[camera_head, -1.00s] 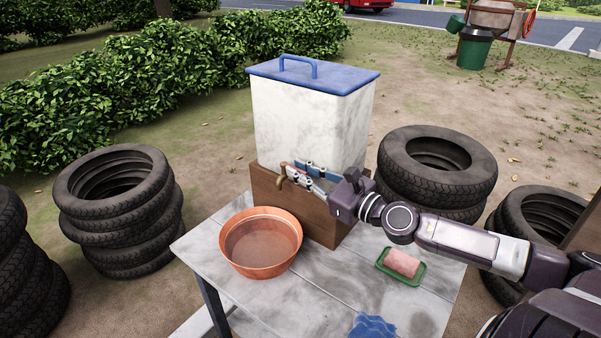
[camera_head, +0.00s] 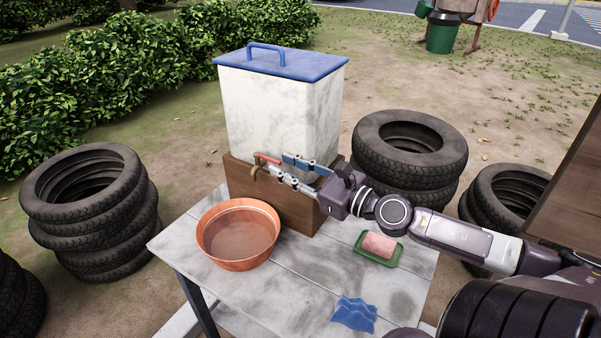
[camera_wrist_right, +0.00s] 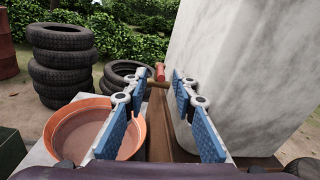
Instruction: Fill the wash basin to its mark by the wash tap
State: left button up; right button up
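The orange wash basin (camera_head: 238,262) stands upright on the table below the spout. Its inside looks brownish; I cannot make out a water level or mark, and no stream shows. My right gripper (camera_head: 277,166) is open just right of the tap. In the right wrist view the red handle (camera_wrist_right: 160,72) shows beyond the gap between the blue-padded fingers (camera_wrist_right: 155,95). My left gripper is not in view.
A pink sponge or soap in a green dish (camera_head: 366,256) and a blue cloth (camera_head: 354,314) lie on the grey table (camera_head: 290,290). Tyre stacks stand left (camera_head: 85,205) and behind right (camera_head: 410,150). A brown panel (camera_head: 570,180) rises at the right edge.

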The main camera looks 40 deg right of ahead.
jog(key=shift+v, duration=2)
jog(key=shift+c, duration=0.4)
